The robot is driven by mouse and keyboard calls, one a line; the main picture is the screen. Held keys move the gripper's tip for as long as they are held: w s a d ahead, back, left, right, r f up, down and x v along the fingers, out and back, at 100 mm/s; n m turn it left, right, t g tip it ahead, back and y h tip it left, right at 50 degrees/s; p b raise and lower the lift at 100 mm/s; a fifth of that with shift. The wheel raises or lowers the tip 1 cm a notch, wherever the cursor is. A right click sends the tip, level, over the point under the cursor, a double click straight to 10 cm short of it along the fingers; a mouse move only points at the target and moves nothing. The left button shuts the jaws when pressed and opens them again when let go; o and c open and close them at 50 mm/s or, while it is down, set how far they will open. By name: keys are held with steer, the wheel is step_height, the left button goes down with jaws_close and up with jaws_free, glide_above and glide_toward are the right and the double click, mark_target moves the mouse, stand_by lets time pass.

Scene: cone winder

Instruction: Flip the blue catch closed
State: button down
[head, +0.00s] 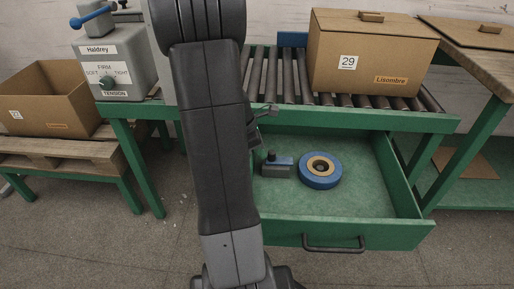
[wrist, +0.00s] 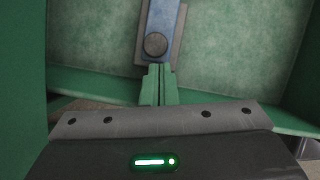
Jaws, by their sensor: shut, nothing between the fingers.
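The blue catch (head: 284,161) is a short blue bar with a dark round knob on a grey base, on the floor of the open green drawer (head: 377,197). In the wrist view the blue catch (wrist: 166,18) runs up from the knob to the top edge. My gripper (wrist: 158,68) is shut and empty, its green fingertips together just below the knob in the picture. I cannot tell whether they touch it. In the head view my arm hides the gripper.
A blue roll with a tan core (head: 320,170) lies right of the catch. The drawer's front wall and handle (head: 334,249) stand nearest me. Above and behind are rollers (head: 283,80) with a closed carton (head: 371,52). A grey tension box (head: 117,67) stands at left.

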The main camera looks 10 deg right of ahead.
mark_target(282, 161)
stand_by(0.3)
steer(key=shift+d, duration=0.3)
steer(key=d+p, duration=0.1)
steer(key=d, duration=0.1)
steer(key=s+d+p, duration=0.1)
steer(key=d, duration=0.1)
steer(key=shift+d, duration=0.2)
steer(key=p+v, duration=0.9)
steer(key=v, duration=0.1)
steer(key=shift+f, duration=0.15)
stand_by(0.4)
